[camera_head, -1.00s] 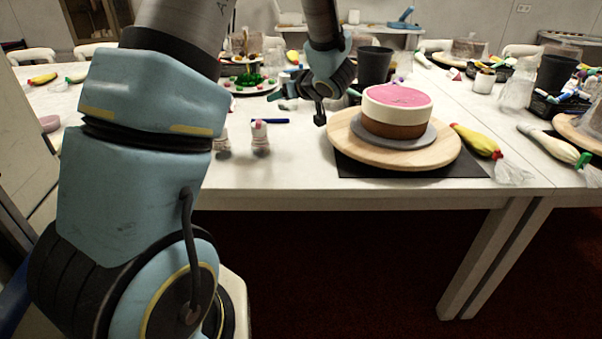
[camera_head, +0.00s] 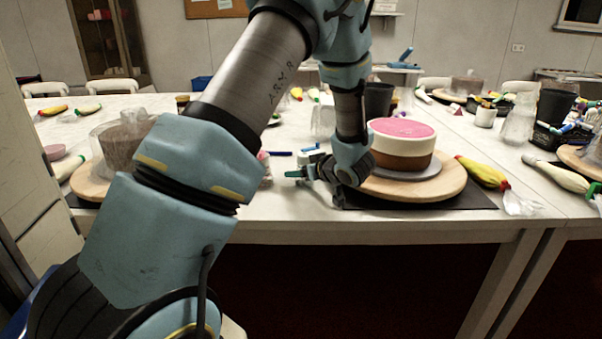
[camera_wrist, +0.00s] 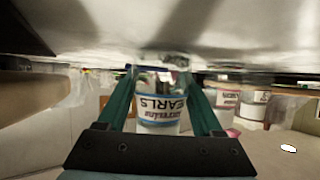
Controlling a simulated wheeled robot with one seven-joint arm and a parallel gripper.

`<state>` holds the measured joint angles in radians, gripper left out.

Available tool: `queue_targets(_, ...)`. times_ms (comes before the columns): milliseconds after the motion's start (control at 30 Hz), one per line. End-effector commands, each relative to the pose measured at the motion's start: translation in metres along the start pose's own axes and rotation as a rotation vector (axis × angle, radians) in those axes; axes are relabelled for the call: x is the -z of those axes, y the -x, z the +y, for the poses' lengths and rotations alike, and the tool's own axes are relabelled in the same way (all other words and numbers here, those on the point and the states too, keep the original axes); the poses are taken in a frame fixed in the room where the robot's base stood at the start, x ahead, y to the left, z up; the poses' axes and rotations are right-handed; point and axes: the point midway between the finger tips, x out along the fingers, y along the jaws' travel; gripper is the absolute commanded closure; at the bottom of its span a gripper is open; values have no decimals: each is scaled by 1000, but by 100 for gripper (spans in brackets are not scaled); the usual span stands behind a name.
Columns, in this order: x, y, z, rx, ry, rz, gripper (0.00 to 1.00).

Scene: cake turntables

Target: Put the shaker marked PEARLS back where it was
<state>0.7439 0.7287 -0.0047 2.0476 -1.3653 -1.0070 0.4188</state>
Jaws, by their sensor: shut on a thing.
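The PEARLS shaker (camera_wrist: 158,103) is clear with a white label. It sits between the two teal fingers of my gripper (camera_wrist: 165,95) in the wrist view, its lettering upside down there. In the head view my gripper (camera_head: 303,174) is low over the front of the table, left of the pink-topped cake. A small white and blue part of the held shaker (camera_head: 312,154) shows behind the fingers. Whether its base touches the table cannot be told.
Two other labelled shakers (camera_wrist: 223,97) (camera_wrist: 253,103) stand to one side in the wrist view. The pink-topped cake (camera_head: 402,146) on a wooden turntable (camera_head: 440,187) is close to my wrist. A dark blue pen (camera_head: 281,153) lies left. My arm hides part of the table.

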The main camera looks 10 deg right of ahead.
Motion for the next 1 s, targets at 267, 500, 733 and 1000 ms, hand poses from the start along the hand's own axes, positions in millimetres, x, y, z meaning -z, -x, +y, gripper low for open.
queue_targets(267,0,0,0,-1,2,1,100)
queue_targets(500,-2,-1,0,-1,2,0,17)
queue_targets(733,-2,-1,0,-1,2,0,3)
queue_targets(1000,0,6,1,-2,1,0,3)
